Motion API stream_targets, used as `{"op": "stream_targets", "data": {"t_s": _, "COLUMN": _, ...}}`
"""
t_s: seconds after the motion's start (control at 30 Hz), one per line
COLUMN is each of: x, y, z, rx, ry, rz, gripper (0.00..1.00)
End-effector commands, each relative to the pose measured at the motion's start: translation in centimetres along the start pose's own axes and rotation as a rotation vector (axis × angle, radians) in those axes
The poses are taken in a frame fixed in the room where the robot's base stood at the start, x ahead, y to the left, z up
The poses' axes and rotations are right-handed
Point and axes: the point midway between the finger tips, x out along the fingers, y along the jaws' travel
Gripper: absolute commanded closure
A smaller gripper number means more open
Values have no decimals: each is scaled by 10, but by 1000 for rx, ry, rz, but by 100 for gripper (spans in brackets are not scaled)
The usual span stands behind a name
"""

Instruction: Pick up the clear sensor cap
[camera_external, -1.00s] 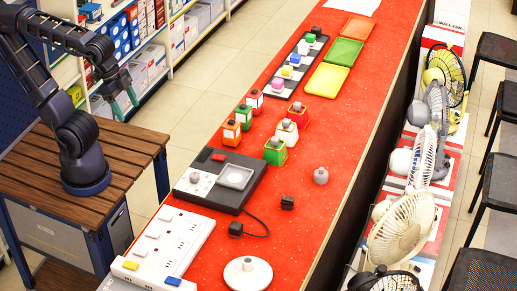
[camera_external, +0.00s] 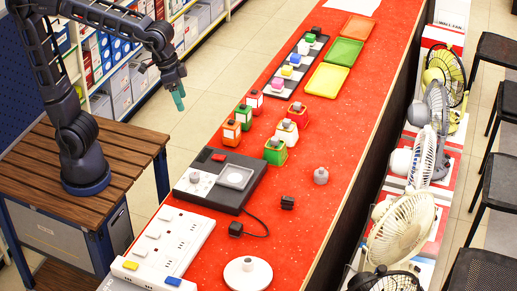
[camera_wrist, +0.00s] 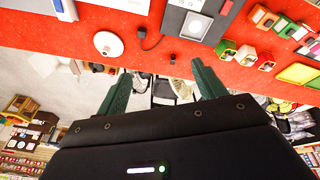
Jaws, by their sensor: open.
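I cannot tell for certain which thing is the clear sensor cap. A pale, squarish, see-through-looking piece (camera_external: 236,177) lies on the right part of a dark flat device (camera_external: 212,188) on the red table. A small grey rounded piece (camera_external: 320,175) stands alone to its right. Another grey knob-like piece sits on the device's left part. My gripper (camera_external: 178,100) hangs in the air left of the table, well apart from these. In the wrist view its two green fingers (camera_wrist: 164,82) are spread with nothing between them, and the device (camera_wrist: 193,22) shows at the top.
A white socket strip (camera_external: 163,250) and a white disc (camera_external: 248,272) are at the table's near end. Two small black blocks, one with a cable, lie near the device. Small coloured containers (camera_external: 275,151) and coloured trays (camera_external: 328,79) stand farther back. Fans line the right side.

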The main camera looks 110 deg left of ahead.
Motion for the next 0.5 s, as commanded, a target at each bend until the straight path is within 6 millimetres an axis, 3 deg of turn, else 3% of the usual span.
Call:
{"op": "stream_targets", "data": {"t_s": 0.1, "x": 12, "y": 2, "z": -35, "rx": -80, "ry": -19, "rz": -12, "gripper": 31}}
{"op": "stream_targets", "data": {"t_s": 0.5, "x": 67, "y": -5, "z": -144, "rx": -353, "ry": -69, "rz": -56, "gripper": 31}}
